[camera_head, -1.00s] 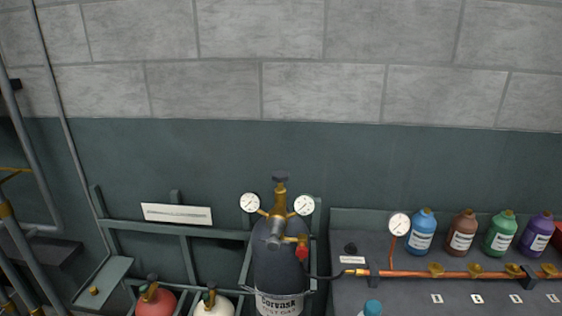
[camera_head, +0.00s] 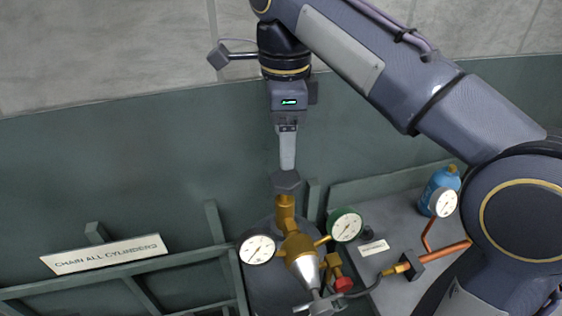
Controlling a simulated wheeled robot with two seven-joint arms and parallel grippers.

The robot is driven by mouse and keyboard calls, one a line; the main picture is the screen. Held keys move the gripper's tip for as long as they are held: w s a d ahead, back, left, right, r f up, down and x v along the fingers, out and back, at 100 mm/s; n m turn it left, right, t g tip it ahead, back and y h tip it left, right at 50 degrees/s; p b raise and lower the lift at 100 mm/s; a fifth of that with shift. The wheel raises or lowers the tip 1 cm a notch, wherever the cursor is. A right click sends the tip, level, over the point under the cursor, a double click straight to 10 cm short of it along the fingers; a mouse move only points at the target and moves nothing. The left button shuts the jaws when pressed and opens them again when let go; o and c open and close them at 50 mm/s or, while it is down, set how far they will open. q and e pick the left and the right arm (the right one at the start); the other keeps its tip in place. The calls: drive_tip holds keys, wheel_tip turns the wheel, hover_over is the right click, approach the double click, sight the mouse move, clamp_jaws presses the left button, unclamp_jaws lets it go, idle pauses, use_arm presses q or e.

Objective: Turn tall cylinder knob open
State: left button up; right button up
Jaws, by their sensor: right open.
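The tall dark grey cylinder (camera_head: 262,287) stands at bottom centre, its lower part out of frame. Its dark hexagonal knob (camera_head: 286,182) sits on top of the brass valve stem (camera_head: 285,212). My right gripper (camera_head: 287,168) comes down from above, fingers pointing at the knob. It is open and seen edge-on, so one finger hides the other. The fingertips are at or just above the knob; I cannot tell whether they touch it. My left gripper is not in view.
Two gauges, one white-faced (camera_head: 258,249) and one green-rimmed (camera_head: 345,225), flank the brass regulator. A red knob (camera_head: 343,284) and hose sit below right. A bench with copper pipe (camera_head: 446,250) and blue bottle (camera_head: 440,187) is at right. A green rack (camera_head: 126,273) stands left.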

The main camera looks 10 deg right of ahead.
sight(285, 178)
drive_tip(key=f, duration=0.7)
drive_tip(key=shift+s+d+f+b, duration=0.15)
drive_tip(key=shift+s+b, duration=0.1)
drive_tip(key=shift+b, duration=0.15)
drive_tip(key=c, duration=1)
